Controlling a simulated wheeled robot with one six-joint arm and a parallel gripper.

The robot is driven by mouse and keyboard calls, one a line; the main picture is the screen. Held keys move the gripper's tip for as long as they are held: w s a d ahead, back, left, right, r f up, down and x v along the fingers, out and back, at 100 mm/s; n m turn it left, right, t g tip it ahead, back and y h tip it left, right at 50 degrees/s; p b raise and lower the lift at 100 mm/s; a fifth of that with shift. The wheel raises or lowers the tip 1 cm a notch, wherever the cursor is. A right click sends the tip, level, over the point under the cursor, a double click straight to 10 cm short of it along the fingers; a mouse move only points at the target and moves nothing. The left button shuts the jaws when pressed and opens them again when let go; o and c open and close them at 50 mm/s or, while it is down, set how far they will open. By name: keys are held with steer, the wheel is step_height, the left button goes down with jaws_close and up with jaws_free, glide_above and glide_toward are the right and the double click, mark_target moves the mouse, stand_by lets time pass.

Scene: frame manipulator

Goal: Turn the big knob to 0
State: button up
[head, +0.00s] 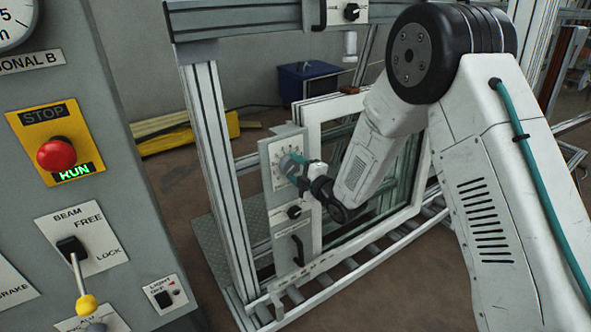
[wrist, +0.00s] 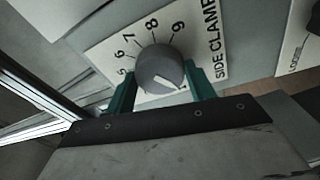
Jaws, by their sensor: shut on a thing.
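The big knob (wrist: 160,68) is a round grey knob on a white dial plate in the wrist view. The plate is labelled "SIDE CLAMP", and the numbers 5 to 9 show around the knob's far side. A white mark on the knob's face lies toward the lower right, on the side facing my gripper. The numbers on that side are hidden, so I cannot tell which one it points to. My gripper (wrist: 161,82) is shut on the knob, with one teal finger on either side. In the head view, my gripper (head: 289,167) covers much of the knob in front of the white dial plate (head: 277,151).
Below the dial, the same narrow panel carries a small black knob (head: 294,212) and a black handle (head: 298,249). A white window frame (head: 313,113) stands right beside it on rollers. A grey control console (head: 92,135) fills the left.

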steer(key=shift+n, duration=1.2)
steer(key=o, duration=1)
steer(key=v, duration=0.7)
steer(key=shift+s+d, duration=0.25)
steer(key=shift+d, duration=0.1)
steer(key=shift+r, duration=0.15)
